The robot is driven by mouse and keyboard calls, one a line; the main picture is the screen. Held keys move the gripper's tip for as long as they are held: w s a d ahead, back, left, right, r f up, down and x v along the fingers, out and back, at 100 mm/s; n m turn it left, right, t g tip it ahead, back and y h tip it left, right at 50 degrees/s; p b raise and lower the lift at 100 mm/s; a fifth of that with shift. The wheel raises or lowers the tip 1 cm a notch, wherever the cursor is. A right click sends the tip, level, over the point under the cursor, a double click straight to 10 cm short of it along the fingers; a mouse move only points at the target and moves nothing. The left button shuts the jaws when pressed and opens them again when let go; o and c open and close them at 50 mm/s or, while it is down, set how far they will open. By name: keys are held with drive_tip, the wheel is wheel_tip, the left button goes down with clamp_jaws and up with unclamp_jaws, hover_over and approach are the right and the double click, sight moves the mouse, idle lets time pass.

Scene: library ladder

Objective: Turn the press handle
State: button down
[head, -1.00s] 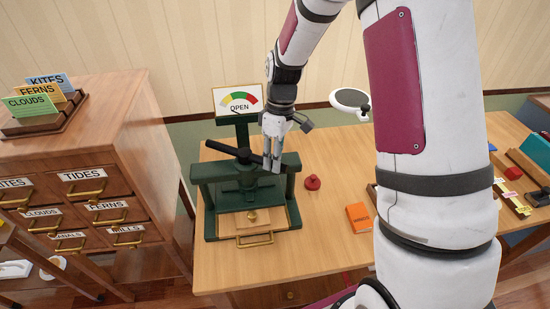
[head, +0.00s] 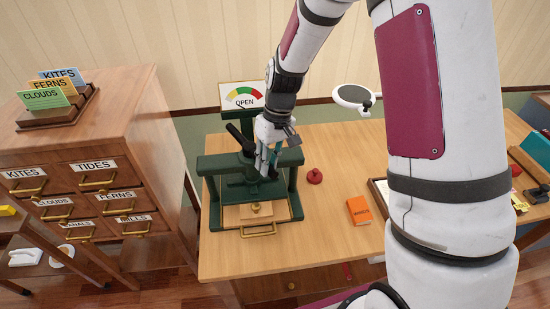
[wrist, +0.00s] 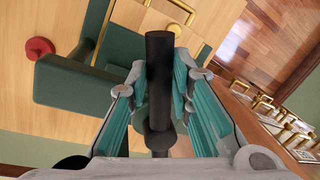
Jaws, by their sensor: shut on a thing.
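The green press (head: 209,170) stands on the wooden table, with a wooden board and a brass pull at its front. Its black handle (head: 236,134) slants across the top, its far-left end free. My gripper (head: 268,170) is at the handle's near-right end, pointing down and shut on it. In the wrist view the black handle bar (wrist: 159,60) lies between the two teal-padded fingers of my gripper (wrist: 160,85). My gripper hides part of the handle and the press's right side.
A red knob-like object (head: 314,176) and an orange book (head: 359,210) lie right of the press. A wooden card cabinet (head: 125,130) stands to the left. A round white-rimmed object (head: 353,97) is behind.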

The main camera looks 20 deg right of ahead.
drive_tip(key=shift+s+a+m, duration=0.15)
drive_tip(key=shift+a+m, duration=0.15)
drive_tip(key=shift+m, duration=0.1)
drive_tip(key=c, duration=1.4)
unclamp_jaws()
drive_tip(key=shift+c, duration=0.2)
wheel_tip(320, 180, up, 12)
drive_tip(key=d, duration=0.2)
drive_tip(key=shift+w, duration=0.3)
drive_tip(key=shift+d+f, duration=0.1)
